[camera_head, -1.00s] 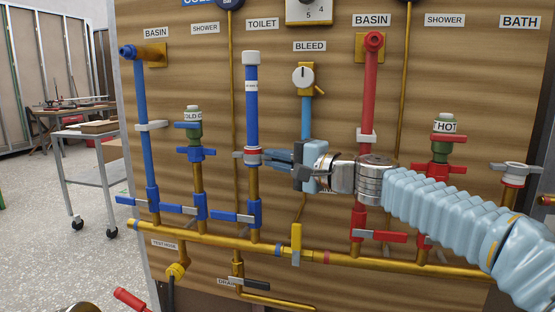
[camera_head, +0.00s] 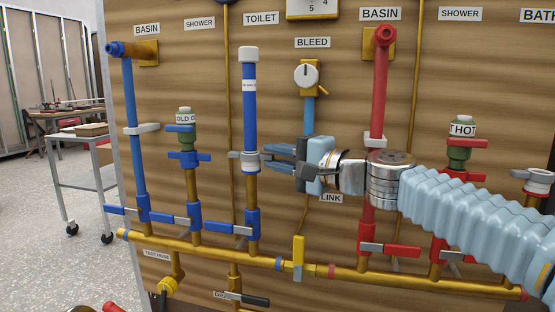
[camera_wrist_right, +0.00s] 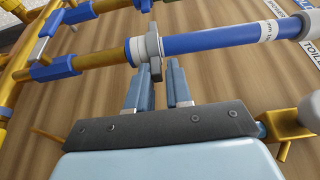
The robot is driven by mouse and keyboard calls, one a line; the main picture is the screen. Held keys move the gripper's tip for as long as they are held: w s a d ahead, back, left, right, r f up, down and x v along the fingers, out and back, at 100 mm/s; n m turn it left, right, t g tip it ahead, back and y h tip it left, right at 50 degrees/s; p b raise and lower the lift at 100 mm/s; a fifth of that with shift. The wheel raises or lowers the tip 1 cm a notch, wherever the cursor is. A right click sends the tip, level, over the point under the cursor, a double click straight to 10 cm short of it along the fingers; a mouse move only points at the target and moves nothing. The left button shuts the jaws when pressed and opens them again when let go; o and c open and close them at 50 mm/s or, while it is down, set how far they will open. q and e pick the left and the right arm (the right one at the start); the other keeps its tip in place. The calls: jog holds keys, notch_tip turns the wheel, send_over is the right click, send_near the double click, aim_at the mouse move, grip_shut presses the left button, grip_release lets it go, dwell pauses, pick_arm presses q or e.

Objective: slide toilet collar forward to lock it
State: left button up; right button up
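The toilet pipe (camera_head: 249,115) is an upright blue tube with a white cap, joining a brass pipe below. A grey collar (camera_head: 239,155) with side lugs sits around the joint, with a white ring (camera_head: 250,166) just below it. In the right wrist view the collar (camera_wrist_right: 153,44) sits beside the white ring (camera_wrist_right: 136,50), at the end of the blue tube. My right gripper (camera_head: 268,157) comes from the right at collar height. Whether the other finger touches the lug is unclear. My left gripper is not in view.
Blue valve levers (camera_head: 180,220) and a horizontal brass pipe (camera_head: 200,250) lie below. The bleed valve (camera_head: 307,76) and red basin pipe (camera_head: 380,90) stand to the right, the red pipe partly behind my arm. A metal trolley (camera_head: 85,165) stands left of the board.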

jog(key=o, duration=0.3)
jog(key=shift+s+d, duration=0.25)
jog(key=shift+d, duration=0.1)
jog(key=b+v, duration=0.3)
jog(key=v, duration=1)
